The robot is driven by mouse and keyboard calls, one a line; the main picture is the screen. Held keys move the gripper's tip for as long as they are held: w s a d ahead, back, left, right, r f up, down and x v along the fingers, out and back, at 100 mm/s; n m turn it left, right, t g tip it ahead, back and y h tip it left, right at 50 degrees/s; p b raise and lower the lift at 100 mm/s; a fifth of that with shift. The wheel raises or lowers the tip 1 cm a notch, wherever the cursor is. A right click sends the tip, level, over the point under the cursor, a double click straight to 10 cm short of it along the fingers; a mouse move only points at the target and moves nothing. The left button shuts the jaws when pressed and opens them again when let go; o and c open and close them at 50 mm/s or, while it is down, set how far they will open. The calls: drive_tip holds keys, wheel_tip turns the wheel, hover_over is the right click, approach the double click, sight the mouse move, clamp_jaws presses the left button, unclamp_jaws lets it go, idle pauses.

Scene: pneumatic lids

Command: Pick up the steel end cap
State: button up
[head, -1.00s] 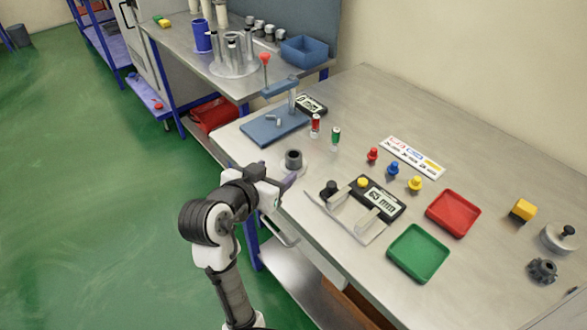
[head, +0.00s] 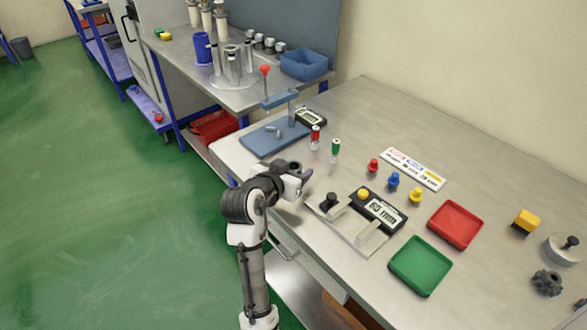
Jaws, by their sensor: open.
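My gripper (head: 304,181) is over the left front edge of the near bench in the head view. It is open, and its fingers are small and partly hidden by my wrist. Several short grey steel caps (head: 269,43) also stand in a row at the back of the far bench, well away from my gripper.
A blue press (head: 272,137) with a red knob stands behind my gripper. A gauge plate with a display (head: 383,211) lies to the right. Green (head: 420,265) and red (head: 455,224) trays are farther right. Red and green small cylinders (head: 335,150) stand behind.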

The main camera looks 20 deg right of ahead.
drive_tip(key=shift+w+d+f, duration=0.2)
drive_tip(key=shift+w+d, duration=0.1)
drive_tip(key=shift+d, duration=0.05)
drive_tip(key=c, duration=1.2)
drive_tip(key=shift+c, duration=0.4)
drive_tip(key=shift+r, duration=0.15)
